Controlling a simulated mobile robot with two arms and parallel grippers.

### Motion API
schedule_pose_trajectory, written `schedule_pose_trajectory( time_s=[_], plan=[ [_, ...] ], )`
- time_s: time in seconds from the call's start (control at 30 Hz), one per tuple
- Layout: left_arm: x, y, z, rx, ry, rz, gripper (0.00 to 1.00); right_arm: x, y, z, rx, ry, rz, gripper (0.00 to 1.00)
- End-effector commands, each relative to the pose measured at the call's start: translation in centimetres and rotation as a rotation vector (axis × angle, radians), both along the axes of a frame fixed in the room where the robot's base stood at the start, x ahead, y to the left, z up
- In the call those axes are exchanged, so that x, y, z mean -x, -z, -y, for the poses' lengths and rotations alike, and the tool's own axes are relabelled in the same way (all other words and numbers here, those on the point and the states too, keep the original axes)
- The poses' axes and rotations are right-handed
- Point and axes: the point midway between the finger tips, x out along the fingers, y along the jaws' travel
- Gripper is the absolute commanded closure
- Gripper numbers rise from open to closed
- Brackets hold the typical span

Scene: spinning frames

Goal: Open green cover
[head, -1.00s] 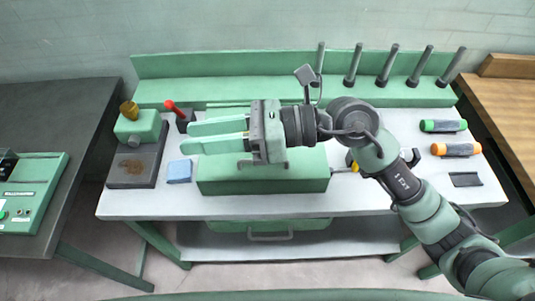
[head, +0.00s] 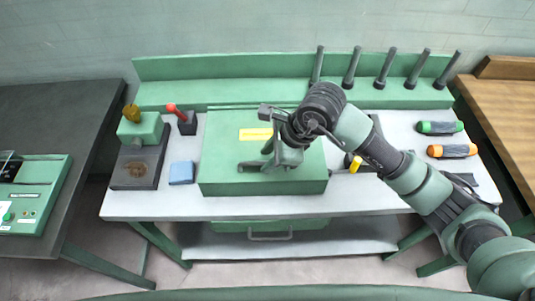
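The green cover (head: 225,155) is a wide, low box-shaped lid with a yellow label (head: 256,134) on its top. It sits shut on the white worktable. My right gripper (head: 266,155) comes in from the right and is over the right half of the cover, turned downward. Its fingers are mostly hidden by the gripper body and wrist, so I cannot tell how far apart they are or whether they touch the cover. My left gripper is not in view.
Green (head: 440,127) and orange (head: 452,151) cylinders lie at right. Several dark pegs (head: 384,67) stand behind.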

Motion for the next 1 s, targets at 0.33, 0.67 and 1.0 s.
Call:
schedule_pose_trajectory(
  time_s=[0.33, 0.67, 1.0],
  plan=[
    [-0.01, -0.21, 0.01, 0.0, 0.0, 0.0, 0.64, -0.12, 0.79, -0.32, -0.001, -0.001, 0.0, 0.68],
    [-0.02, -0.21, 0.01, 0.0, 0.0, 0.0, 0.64, -0.12, 0.74, -0.32, -0.001, -0.001, 0.0, 1.0],
    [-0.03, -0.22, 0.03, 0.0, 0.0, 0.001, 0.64, -0.12, 0.71, -0.33, -0.002, -0.001, 0.001, 1.0]
  ],
)
